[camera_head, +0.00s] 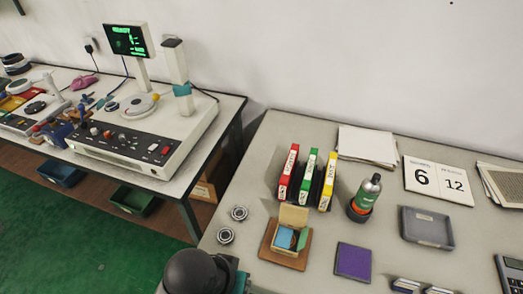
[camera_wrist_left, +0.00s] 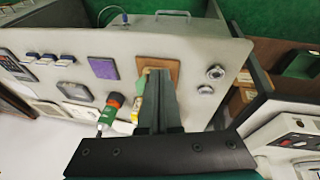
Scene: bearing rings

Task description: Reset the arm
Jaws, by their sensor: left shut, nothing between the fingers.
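My left gripper (camera_wrist_left: 160,76) shows in the left wrist view with its two dark fingers together and nothing between them. It is seen over the grey table, partly hiding the wooden tray and the binders. Two metal bearing rings lie flat on the table's left part: the far ring (camera_head: 239,213) and the near ring (camera_head: 225,236). They also show right of the fingers in the left wrist view, apart from the gripper. A dark rounded arm part (camera_head: 192,271) of mine is at the bottom edge of the head view. No right gripper shows.
The grey table (camera_head: 300,128) holds a wooden tray (camera_head: 266,253) with a small box, several binders (camera_head: 308,176), a green bottle (camera_head: 367,192), a purple pad (camera_head: 353,261) and a grey tray (camera_head: 427,228). A second bench (camera_head: 228,104) with a machine stands left, across a gap.

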